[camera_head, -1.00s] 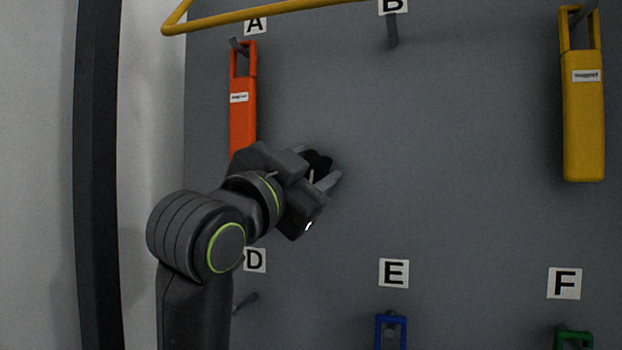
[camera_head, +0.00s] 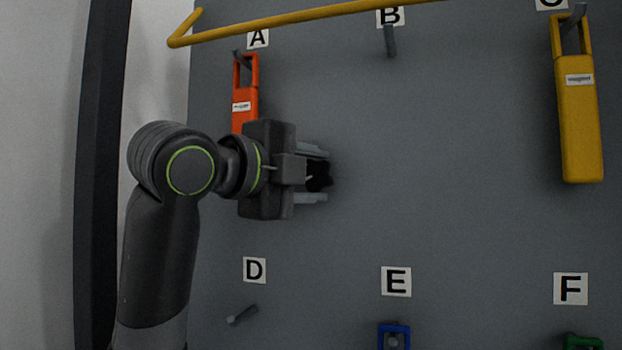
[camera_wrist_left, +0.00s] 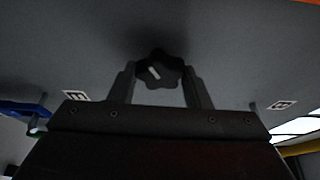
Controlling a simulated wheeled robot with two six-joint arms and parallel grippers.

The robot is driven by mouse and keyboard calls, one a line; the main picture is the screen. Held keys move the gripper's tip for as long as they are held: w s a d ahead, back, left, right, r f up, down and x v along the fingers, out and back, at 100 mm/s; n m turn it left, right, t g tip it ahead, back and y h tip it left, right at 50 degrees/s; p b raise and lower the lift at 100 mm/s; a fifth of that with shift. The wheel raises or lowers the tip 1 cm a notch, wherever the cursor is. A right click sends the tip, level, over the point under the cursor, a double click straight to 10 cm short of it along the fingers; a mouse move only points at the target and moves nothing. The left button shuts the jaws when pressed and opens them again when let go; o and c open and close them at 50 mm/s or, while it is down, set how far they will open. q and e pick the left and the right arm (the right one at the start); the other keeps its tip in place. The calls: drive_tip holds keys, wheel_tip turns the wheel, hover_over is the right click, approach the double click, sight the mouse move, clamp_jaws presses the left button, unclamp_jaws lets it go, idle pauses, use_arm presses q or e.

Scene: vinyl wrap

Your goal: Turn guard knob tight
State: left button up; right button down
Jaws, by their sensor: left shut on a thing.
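The guard knob (camera_head: 320,178) is black and lobed and sits on the grey panel right of the orange holder. In the left wrist view the knob (camera_wrist_left: 160,67) shows a short white mark on its face. My left gripper (camera_head: 314,174) is shut on it, with one finger above and one below in the head view. In the left wrist view the gripper's fingers (camera_wrist_left: 160,86) stand on either side of the knob. The gripper hides part of the knob in the head view. My right gripper is not in view.
A yellow bar (camera_head: 290,20) crosses the panel's top. An orange tag-like piece (camera_head: 243,105) hangs at A, partly behind my gripper, and a yellow one (camera_head: 579,120) hangs at upper right. Blue (camera_head: 394,336) and green (camera_head: 583,342) pieces show below. Peg D (camera_head: 242,314) is bare. The panel's middle is clear.

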use_arm(q)
drive_tip(key=m, duration=0.2)
drive_tip(key=m+g+y, duration=0.1)
drive_tip(key=m, duration=0.1)
drive_tip(key=shift+y, duration=0.3)
drive_tip(key=shift+m, duration=0.4)
drive_tip(key=o, duration=1)
drive_tip(key=b+v, duration=0.4)
drive_tip(key=v, duration=1.3)
drive_tip(key=shift+s+r+b, duration=0.2)
drive_tip(key=shift+b, duration=0.2)
